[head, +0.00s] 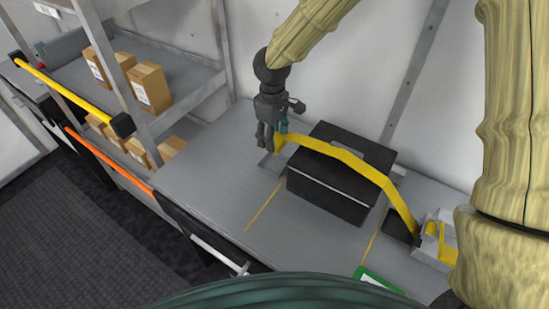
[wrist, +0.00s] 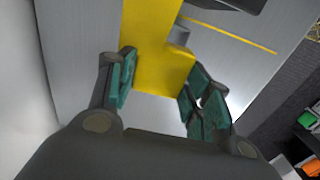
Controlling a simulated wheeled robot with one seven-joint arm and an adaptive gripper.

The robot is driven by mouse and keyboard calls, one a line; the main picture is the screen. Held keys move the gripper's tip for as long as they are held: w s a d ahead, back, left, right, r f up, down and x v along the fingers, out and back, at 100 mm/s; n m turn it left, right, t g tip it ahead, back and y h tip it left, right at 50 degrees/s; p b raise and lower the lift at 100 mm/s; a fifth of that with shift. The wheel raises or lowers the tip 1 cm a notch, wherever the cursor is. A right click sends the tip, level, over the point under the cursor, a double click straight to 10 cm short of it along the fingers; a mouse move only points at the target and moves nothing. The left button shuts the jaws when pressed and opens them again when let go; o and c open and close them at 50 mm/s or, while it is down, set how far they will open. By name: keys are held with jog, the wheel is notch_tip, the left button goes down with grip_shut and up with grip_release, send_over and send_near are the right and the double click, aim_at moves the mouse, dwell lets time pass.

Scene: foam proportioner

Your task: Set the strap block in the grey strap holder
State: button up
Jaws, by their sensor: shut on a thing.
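My gripper (head: 271,146) is above the table just left of the black case. In the wrist view its green-padded fingers (wrist: 160,80) are shut on the yellow strap block (wrist: 164,75), one pad on each side. The block shows only as a small yellow patch in the head view (head: 279,147). A yellow strap (head: 345,158) runs from it over the black case and down to the right. The grey strap holder (head: 268,165) appears as a low grey shape on the table below the fingers. I cannot tell whether the block touches it.
The black case (head: 328,190) stands close right of my gripper. A pale grey unit with yellow parts (head: 438,240) is at the strap's other end. Thin yellow lines mark the table (head: 205,180), which is clear at front left. A metal rack with cartons (head: 150,87) stands left.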

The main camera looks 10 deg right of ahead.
notch_tip(320, 180, down, 4)
jog(key=shift+w+r+p, duration=0.1)
jog(key=shift+r+p, duration=0.15)
jog(key=shift+p, duration=0.15)
jog(key=shift+f+p, duration=0.55)
jog(key=shift+f, duration=1.85)
jog(key=shift+f, duration=0.3)
jog(key=o, duration=1.1)
jog(key=shift+r+b, duration=1.2)
jog(key=shift+r, duration=5.15)
